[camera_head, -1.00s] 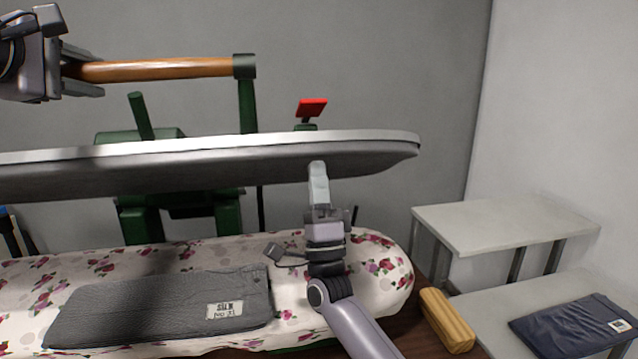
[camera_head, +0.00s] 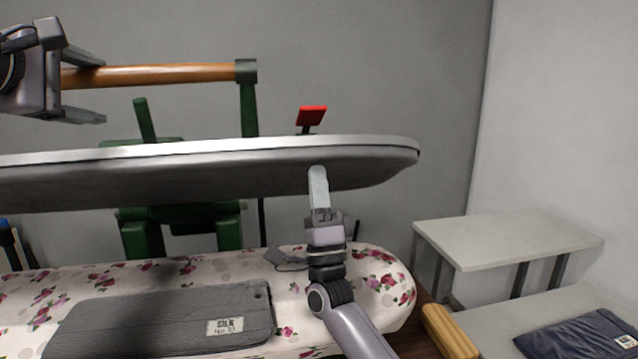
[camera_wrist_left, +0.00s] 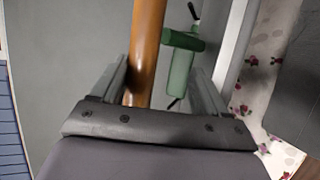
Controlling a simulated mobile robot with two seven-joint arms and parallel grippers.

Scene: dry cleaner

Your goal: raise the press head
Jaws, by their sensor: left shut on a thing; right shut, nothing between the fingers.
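The press head (camera_head: 230,175) is a long grey board with a pale rim, raised well above the floral padded bed (camera_head: 375,275). An orange-brown wooden handle (camera_head: 160,74) runs level above it to a green upright. My left gripper (camera_head: 88,88) has its fingers on either side of this handle, at its left end. The left wrist view shows the handle (camera_wrist_left: 146,50) close to one finger, with a gap towards the other. My right gripper (camera_head: 318,178) is shut and empty, pointing up at the head's lower edge. I cannot tell if it touches.
A grey folded garment (camera_head: 165,320) with a silk label lies on the bed. A red pedal-shaped part (camera_head: 312,116) shows behind the head. White tables (camera_head: 510,240) stand at the right, with a navy folded garment (camera_head: 580,335). A yellow wooden block (camera_head: 450,332) lies beside the bed.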

